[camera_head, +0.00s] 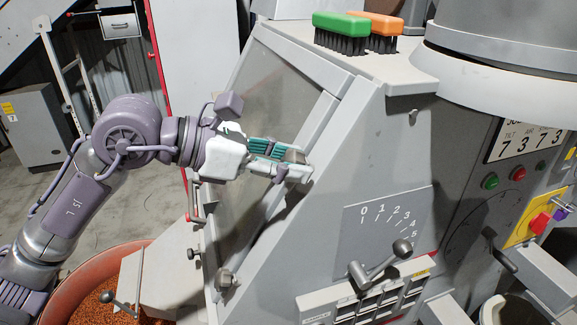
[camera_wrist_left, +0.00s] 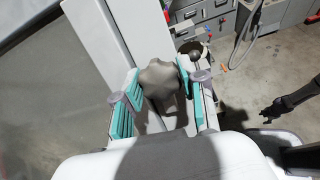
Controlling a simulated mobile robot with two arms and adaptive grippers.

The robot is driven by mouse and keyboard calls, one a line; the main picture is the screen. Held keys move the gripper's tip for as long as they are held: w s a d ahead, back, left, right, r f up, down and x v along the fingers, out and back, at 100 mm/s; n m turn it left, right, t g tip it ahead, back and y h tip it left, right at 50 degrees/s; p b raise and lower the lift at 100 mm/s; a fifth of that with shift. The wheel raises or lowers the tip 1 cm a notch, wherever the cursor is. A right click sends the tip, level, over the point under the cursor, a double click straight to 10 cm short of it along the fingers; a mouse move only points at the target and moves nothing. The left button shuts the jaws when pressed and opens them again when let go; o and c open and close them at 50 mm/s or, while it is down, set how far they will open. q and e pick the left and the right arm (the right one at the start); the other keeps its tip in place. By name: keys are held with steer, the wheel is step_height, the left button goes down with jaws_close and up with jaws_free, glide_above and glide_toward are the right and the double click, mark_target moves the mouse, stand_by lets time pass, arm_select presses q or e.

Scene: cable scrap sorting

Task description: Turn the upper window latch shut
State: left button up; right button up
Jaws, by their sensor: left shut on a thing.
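The upper window latch shows as a grey lobed knob (camera_wrist_left: 160,80) in the left wrist view, between the teal-padded fingers. My left gripper (camera_wrist_left: 158,92) is shut on this knob. In the head view, my left gripper (camera_head: 290,163) reaches from the left to the slanted window frame's right edge, and its fingers hide most of the latch. The window (camera_head: 262,95) is a dusty, grey pane in the frame; it looks closed against the machine. A second, lower latch knob (camera_head: 226,280) sits at the frame's lower end.
Green (camera_head: 340,24) and orange (camera_head: 378,22) brushes stand on the machine's top. A lever handle (camera_head: 380,268) sticks out below a numbered dial plate (camera_head: 385,220). An orange-red tub (camera_head: 75,275) of granules stands below my left arm.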

arm_select(q)
steer(key=m+b, duration=0.5)
steer(key=b, duration=0.1)
steer(key=shift+f+g, duration=0.2)
steer(key=shift+g, duration=0.2)
steer(key=m+b, duration=0.3)
steer(key=m, duration=0.2)
steer(key=shift+r, duration=0.15)
steer(key=m+g+b, duration=0.1)
steer(key=m+b, duration=0.1)
steer(key=m, duration=0.1)
steer(key=shift+m, duration=0.4)
steer(key=shift+r+m+y+b, duration=0.1)
steer(key=shift+m+y+b, duration=0.35)
steer(key=shift+m, duration=1.45)
steer(key=o, duration=1.2)
steer(key=shift+c, duration=0.2)
steer(key=shift+a, duration=0.1)
